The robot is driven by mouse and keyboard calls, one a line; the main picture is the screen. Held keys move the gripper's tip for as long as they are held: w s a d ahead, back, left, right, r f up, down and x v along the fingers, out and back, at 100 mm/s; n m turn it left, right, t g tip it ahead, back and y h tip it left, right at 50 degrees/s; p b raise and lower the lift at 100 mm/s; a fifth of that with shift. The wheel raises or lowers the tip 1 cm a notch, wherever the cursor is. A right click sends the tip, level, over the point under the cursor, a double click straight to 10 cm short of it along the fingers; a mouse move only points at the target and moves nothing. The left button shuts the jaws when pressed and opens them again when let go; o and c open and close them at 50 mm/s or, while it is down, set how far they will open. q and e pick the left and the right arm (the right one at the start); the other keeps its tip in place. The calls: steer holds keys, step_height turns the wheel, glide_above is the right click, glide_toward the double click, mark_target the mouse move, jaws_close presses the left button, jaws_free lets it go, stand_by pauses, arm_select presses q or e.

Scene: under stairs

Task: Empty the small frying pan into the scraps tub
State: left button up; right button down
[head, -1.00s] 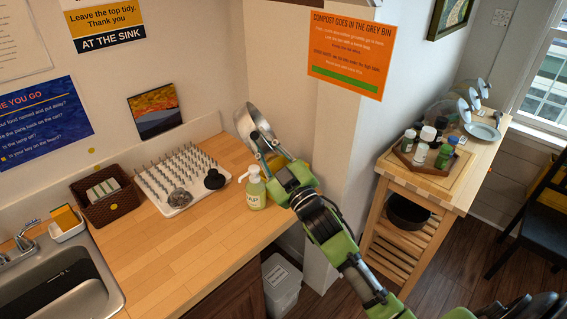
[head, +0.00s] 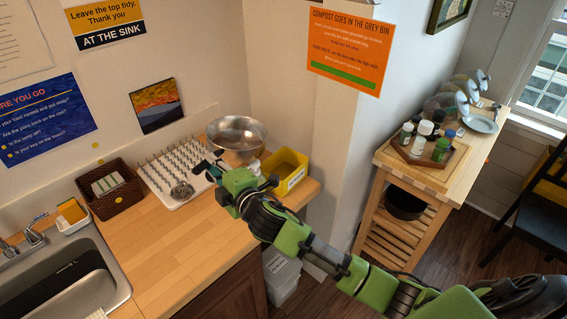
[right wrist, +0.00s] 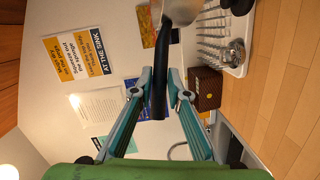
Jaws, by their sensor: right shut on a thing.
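The small frying pan (head: 237,133) is a shiny metal pan with its open side up, held above the back of the counter. I see no food in it, but part of its inside is hard to make out. My right gripper (head: 212,172) is shut on its black handle, which also shows between the fingers in the right wrist view (right wrist: 160,75). A yellow tub (head: 290,172) with a small label stands at the counter's right end, right of the pan; it looks like the scraps tub. Its inside is mostly hidden. My left gripper is out of view.
A white spiked drying rack (head: 172,178) lies left of the pan. A brown basket (head: 110,188) and the sink (head: 75,280) are further left. A grey bin (head: 280,275) stands on the floor below. The front counter is clear.

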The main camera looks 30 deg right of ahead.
mark_target(205, 162)
steer(key=shift+w+a+f+n, duration=0.25)
steer(key=shift+a+n, duration=0.1)
steer(key=shift+a, duration=0.1)
steer(key=shift+w+a+f+n, duration=0.1)
steer(key=shift+w+a+n, duration=0.1)
steer(key=shift+a+n, duration=0.2)
steer(key=shift+r, duration=2)
steer(key=shift+s, duration=0.1)
